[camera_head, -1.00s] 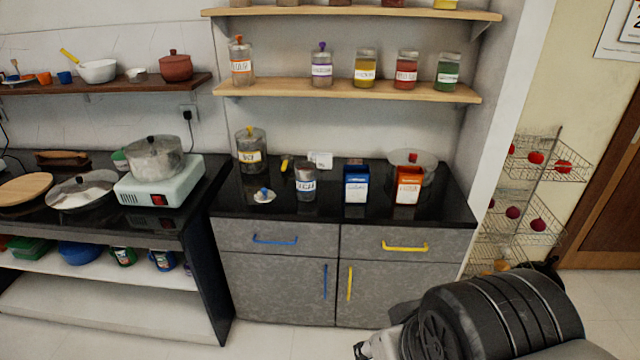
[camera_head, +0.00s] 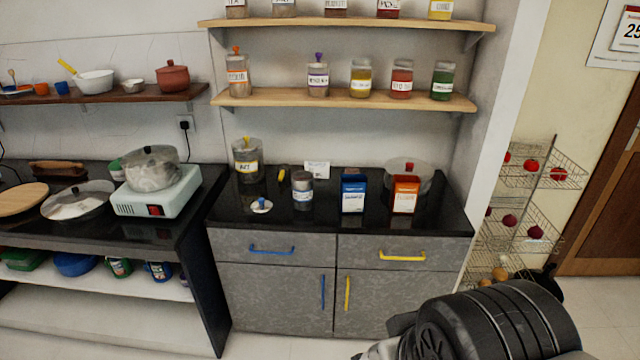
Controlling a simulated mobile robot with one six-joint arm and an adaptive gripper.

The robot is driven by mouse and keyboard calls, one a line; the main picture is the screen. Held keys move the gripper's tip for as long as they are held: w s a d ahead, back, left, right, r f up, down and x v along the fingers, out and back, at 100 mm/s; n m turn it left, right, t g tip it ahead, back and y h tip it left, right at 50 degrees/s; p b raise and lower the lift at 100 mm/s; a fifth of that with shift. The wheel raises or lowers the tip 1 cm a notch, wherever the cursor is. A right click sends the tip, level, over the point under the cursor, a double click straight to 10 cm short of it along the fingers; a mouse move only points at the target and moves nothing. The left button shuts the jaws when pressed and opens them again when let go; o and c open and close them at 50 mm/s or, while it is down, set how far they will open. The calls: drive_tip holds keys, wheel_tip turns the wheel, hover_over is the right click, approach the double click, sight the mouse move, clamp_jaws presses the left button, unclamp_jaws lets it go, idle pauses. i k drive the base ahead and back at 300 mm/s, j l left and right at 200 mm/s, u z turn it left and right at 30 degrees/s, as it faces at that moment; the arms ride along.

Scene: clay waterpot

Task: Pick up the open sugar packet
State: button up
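Two upright packets stand side by side on the black counter, a blue one (camera_head: 353,191) and an orange one (camera_head: 404,194). Both have white labels too small to read, so I cannot tell which is the sugar packet or whether its top is open. A grey-lidded jar (camera_head: 302,191) stands left of the blue packet. My arm shows at the bottom right, well in front of and below the counter. No gripper fingers can be made out there, and nothing touches the packets.
A glass pot with a red knob (camera_head: 422,177) stands behind the orange packet. A small lid (camera_head: 262,205) and a yellow-topped jar (camera_head: 247,160) are to the left. A shelf of jars (camera_head: 340,99) hangs above. A wire rack (camera_head: 520,215) stands at right.

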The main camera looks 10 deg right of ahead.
sight(352, 198)
drive_tip(key=i+j+z, duration=0.35)
drive_tip(key=i, duration=0.15)
drive_tip(key=i+j+z, duration=0.75)
drive_tip(key=j, duration=0.3)
